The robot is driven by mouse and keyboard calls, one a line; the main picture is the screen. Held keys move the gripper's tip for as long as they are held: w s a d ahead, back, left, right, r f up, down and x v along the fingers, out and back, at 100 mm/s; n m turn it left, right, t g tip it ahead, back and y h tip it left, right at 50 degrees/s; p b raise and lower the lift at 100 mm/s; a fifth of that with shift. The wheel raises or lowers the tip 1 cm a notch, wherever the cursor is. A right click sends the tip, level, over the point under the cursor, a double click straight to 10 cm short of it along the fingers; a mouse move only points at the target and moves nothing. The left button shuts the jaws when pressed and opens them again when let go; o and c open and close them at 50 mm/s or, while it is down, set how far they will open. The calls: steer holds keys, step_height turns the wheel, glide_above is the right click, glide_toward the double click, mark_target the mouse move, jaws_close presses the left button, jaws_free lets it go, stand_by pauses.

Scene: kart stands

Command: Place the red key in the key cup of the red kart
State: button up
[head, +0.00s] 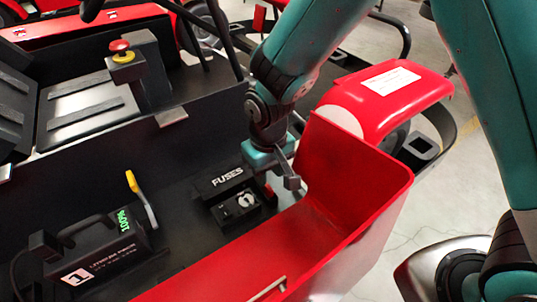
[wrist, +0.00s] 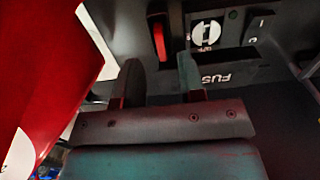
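My gripper (head: 287,172) is over the red kart's interior, just right of the black FUSES box (head: 232,190). In the wrist view my gripper's two fingers (wrist: 160,75) are apart, with nothing seen held between them. A narrow red piece (wrist: 159,40) stands upright just beyond the fingertips, beside the FUSES box (wrist: 228,72). It shows as a small red patch in the head view (head: 269,191), partly hidden by my gripper. I cannot tell whether it is the red key. The red kart's bodywork (head: 350,200) wraps around on the right. I cannot make out a key cup.
A black unit with a green display (head: 100,245) sits at lower left, with a yellow handle (head: 132,182) beside it. A red button on yellow (head: 121,50) tops a black post. The red side wall stands close to my gripper. Grey floor lies to the right.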

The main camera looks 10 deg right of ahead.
mark_target(269, 187)
steer(key=s+d+r+y, duration=0.1)
steer(key=s+d+r, duration=0.15)
steer(key=r, duration=0.45)
steer(key=s+d+r+y, duration=0.1)
steer(key=s+r, duration=0.2)
steer(key=r, duration=0.4)
steer(key=s+d+r+n+y, duration=0.2)
steer(key=s+r, duration=0.3)
steer(key=s, duration=0.5)
steer(key=shift+s+d+r, duration=0.4)
steer(key=shift+d, duration=0.25)
